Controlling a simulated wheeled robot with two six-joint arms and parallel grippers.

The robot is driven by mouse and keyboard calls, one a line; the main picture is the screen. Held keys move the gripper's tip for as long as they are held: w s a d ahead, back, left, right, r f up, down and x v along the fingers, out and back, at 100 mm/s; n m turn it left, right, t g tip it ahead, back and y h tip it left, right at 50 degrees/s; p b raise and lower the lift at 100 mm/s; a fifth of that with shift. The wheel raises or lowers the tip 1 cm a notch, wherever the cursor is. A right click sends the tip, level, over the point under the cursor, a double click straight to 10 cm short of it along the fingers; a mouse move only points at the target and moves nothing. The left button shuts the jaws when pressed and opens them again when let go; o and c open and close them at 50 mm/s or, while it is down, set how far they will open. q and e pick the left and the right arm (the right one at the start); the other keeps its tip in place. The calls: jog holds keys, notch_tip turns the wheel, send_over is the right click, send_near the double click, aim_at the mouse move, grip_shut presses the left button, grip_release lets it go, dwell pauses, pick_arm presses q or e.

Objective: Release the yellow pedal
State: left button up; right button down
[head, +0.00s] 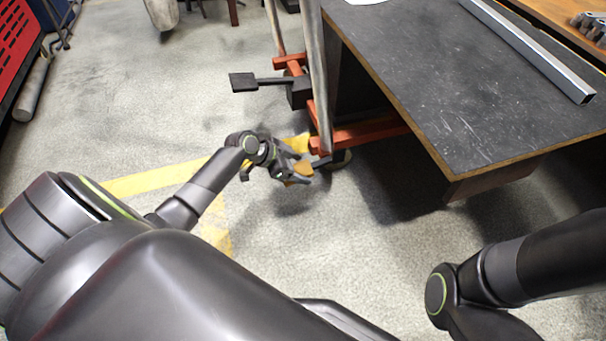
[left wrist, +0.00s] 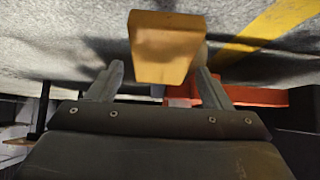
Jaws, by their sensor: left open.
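The yellow pedal (head: 299,180) is low beside the orange-red frame under the workbench, partly covered by my left gripper in the head view. In the left wrist view the yellow pedal (left wrist: 165,48) is a large blunt block in front of the jaws. My left gripper (head: 297,171) is at the pedal with its jaws open. In the left wrist view the fingers of my left gripper (left wrist: 160,76) stand on either side of the pedal's lower part. Whether a finger touches it is unclear. My right arm shows at the right; its gripper is out of view.
A black pedal (head: 243,82) sticks out left of the orange-red frame (head: 360,133). The dark workbench (head: 450,85) with a long metal bar (head: 530,50) stands at the right. Yellow floor tape (head: 155,180) crosses the concrete.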

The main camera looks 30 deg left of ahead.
pick_arm(q)
jog(key=shift+b+x, duration=0.4)
jog(key=shift+x, duration=0.7)
jog(key=shift+c, duration=0.4)
